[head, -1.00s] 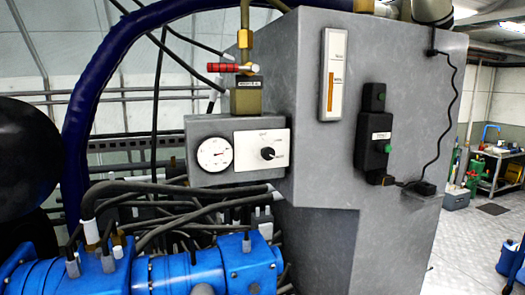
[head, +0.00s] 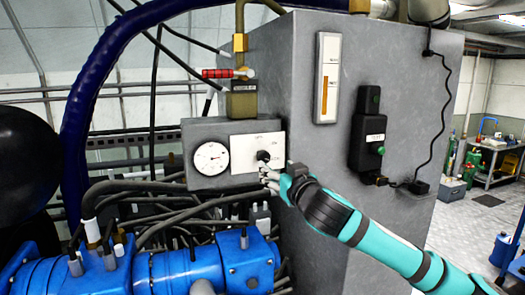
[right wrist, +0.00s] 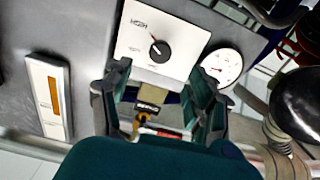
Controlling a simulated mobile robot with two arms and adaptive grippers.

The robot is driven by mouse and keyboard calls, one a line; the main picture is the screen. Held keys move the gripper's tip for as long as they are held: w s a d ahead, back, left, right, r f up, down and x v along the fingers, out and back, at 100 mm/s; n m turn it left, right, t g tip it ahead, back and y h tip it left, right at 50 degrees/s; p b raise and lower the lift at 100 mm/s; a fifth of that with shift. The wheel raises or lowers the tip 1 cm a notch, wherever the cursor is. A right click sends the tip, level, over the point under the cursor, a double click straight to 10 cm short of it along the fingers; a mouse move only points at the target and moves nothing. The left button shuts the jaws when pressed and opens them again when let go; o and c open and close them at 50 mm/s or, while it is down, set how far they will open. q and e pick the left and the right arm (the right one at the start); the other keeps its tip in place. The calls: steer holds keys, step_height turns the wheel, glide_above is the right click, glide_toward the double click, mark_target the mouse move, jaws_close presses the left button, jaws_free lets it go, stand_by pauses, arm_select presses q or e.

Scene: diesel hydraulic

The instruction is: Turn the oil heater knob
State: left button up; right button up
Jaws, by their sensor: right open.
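The oil heater knob (head: 263,156) is a small black dial on a white plate (head: 243,152) on the front of a grey box. It also shows in the right wrist view (right wrist: 158,48), with its plate upside down there. My right gripper (head: 268,176) is just below and to the right of the knob, fingers toward the plate. In the right wrist view its two fingers (right wrist: 161,78) are spread apart, with nothing between them, and the knob lies beyond the tips. I cannot tell from the head view whether a fingertip touches the plate. My left gripper is out of view.
A round gauge (head: 211,158) sits left of the plate. A red-handled valve (head: 228,72) is above. Black hoses (head: 165,190) and a blue hydraulic unit (head: 200,270) lie below. A switch box (head: 369,135) and level indicator (head: 327,80) are on the tank at right.

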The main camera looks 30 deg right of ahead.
mark_target(265, 157)
steer(key=p+x, duration=0.3)
steer(key=x, duration=0.7)
steer(key=shift+w+a+r, duration=0.1)
steer(key=shift+r, duration=0.05)
steer(key=shift+w+d+p, duration=0.2)
steer(key=shift+w+p, duration=0.2)
steer(key=shift+w, duration=0.25)
jaws_close()
